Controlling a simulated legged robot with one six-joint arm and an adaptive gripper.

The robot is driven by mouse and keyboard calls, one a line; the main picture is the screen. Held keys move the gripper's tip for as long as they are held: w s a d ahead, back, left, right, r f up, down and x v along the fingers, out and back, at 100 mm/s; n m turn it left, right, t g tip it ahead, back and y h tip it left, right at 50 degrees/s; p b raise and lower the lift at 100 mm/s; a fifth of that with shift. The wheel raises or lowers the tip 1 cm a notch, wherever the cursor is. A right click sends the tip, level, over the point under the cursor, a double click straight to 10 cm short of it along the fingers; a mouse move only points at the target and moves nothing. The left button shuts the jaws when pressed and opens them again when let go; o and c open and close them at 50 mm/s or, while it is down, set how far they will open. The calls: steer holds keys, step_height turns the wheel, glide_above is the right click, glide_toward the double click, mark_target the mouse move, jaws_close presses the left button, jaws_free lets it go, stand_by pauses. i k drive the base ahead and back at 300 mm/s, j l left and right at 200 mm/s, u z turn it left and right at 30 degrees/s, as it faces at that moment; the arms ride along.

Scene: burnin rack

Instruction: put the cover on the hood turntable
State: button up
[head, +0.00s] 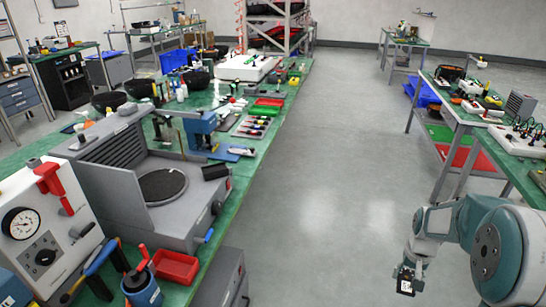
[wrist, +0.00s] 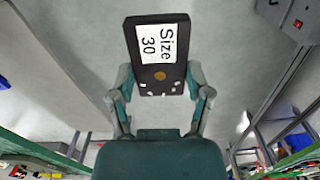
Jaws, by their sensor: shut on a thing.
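My gripper (head: 409,266) is at the lower right of the head view, over the open floor and well away from the bench. It is shut on a dark rectangular block (head: 405,284) with a white label. In the wrist view the block (wrist: 172,80) shows "Size 30", an orange dot and small white marks, between the two fingers (wrist: 160,92). I cannot tell whether this block is the cover. The hood turntable (head: 163,186) is a black round disc inside the grey open-fronted hood (head: 112,180) on the left bench. Nothing visibly stands on it.
The green-topped left bench (head: 262,135) is crowded. A dark block (head: 215,171) lies by the hood's right edge, near a blue press (head: 201,130). A red tray (head: 175,266) stands in front. The grey floor (head: 335,190) is clear between it and the right bench (head: 455,108).

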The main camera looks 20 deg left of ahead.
mark_target(159, 183)
steer(key=i, duration=2.45)
steer(key=i+u, duration=0.1)
steer(key=u, duration=0.35)
steer(key=i+j+u, duration=0.1)
steer(key=u, duration=0.3)
steer(key=i+u, duration=0.1)
steer(key=u, duration=1.7)
